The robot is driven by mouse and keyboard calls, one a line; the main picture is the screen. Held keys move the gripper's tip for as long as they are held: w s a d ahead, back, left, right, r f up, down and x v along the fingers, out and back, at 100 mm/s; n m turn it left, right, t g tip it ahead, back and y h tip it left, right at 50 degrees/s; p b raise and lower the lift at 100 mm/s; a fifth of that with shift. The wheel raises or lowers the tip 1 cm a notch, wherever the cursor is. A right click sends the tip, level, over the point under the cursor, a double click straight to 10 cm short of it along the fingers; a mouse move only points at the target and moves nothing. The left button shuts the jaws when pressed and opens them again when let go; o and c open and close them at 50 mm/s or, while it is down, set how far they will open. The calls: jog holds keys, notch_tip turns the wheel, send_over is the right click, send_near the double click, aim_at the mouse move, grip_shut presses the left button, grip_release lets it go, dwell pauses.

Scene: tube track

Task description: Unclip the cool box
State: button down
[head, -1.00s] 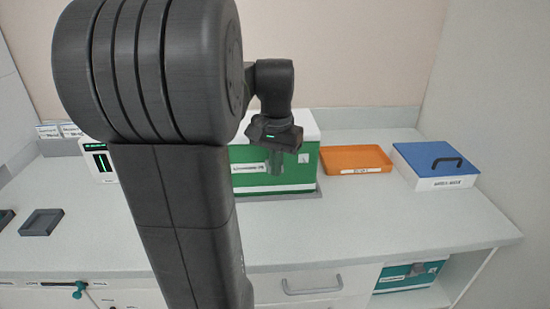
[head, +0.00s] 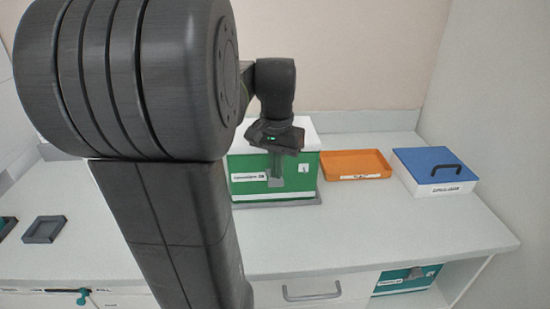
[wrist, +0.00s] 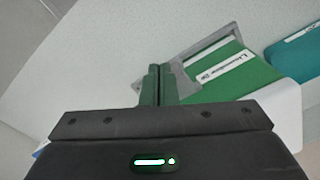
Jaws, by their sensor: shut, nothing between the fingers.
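The cool box (head: 240,178) is green with a white lid (head: 309,133) and a label on its front. It stands on a grey base on the counter. In the wrist view its green front (wrist: 245,77) is at the right, with the white lid (wrist: 287,110) beyond. My gripper (head: 276,182) hangs in front of the box's front face, pointing down. In the wrist view my gripper (wrist: 160,70) has its two fingers together, with nothing seen between them. I cannot tell whether they touch the box. The clip is not clearly seen; the gripper covers the middle of the front.
An orange tray (head: 355,165) and a white box with a blue lid (head: 432,158) stand right of the cool box. A dark grey small tray (head: 44,229) lies at left. A teal box (head: 405,279) sits in the shelf below. The counter front is clear.

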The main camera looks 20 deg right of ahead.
jog(key=r+p, duration=0.2)
jog(key=s+r+p, duration=0.1)
jog(key=r+p, duration=0.1)
jog(key=r, duration=0.1)
jog(key=shift+s+a+r, duration=0.1)
jog(key=shift+s+r, duration=0.1)
jog(key=shift+r, duration=0.05)
jog(key=shift+f, duration=0.15)
notch_tip(320, 180, down, 7)
jog(key=w+b, duration=0.1)
jog(key=b, duration=0.5)
jog(key=shift+w+d+f+b, duration=0.2)
jog(key=shift+w+b, duration=0.15)
jog(key=shift+a, duration=0.15)
